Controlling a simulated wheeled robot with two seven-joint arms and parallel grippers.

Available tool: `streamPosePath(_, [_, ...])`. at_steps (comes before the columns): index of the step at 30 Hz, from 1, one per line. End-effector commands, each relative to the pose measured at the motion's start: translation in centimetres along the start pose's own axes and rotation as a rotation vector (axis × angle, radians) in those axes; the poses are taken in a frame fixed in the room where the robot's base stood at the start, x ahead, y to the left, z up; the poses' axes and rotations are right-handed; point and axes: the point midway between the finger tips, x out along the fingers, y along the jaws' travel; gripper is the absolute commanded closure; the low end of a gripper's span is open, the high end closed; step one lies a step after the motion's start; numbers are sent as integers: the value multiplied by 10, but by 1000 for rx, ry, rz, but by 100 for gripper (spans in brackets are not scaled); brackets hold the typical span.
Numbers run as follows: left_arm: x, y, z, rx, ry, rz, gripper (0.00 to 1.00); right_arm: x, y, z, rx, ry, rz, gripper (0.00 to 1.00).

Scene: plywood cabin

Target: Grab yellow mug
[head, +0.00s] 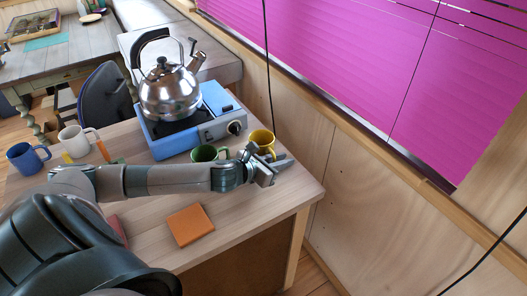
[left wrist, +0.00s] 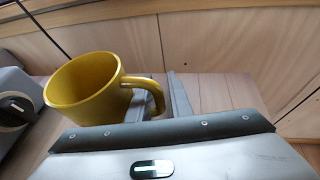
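The yellow mug (head: 263,138) stands upright near the right edge of the table, beside the stove. In the left wrist view the yellow mug (left wrist: 82,88) is on the left, its handle pointing right toward my fingers. My left gripper (head: 272,160) is at the near side of the mug, with its fingers apart. In the left wrist view my left gripper (left wrist: 162,92) has one finger partly behind the handle and the other right of it. The handle appears at the gap between them; contact cannot be told. My right gripper is not in view.
A green mug (head: 205,154) stands left of the yellow one, behind my left arm. A kettle (head: 170,92) sits on a blue stove (head: 160,146). White (head: 72,140) and blue (head: 22,158) mugs stand left. An orange square (head: 190,224) lies in front. The wall is close on the right.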

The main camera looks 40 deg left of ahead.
Motion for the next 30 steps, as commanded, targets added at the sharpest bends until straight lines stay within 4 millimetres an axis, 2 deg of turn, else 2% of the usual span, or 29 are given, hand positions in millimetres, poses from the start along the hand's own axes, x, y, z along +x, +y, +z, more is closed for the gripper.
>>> streamPosePath(6, [0,0,0,0,0,0,82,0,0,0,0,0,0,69])
streamPosePath(8, [0,0,0,0,0,0,96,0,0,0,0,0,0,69])
streamPosePath(9, [0,0,0,0,0,0,100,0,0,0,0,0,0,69])
streamPosePath(22, [-1,0,4,1,-2,0,100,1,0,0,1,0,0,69])
streamPosePath(26, [-4,1,11,2,-3,1,100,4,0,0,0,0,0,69])
streamPosePath(30, [-10,1,27,3,-5,0,100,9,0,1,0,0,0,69])
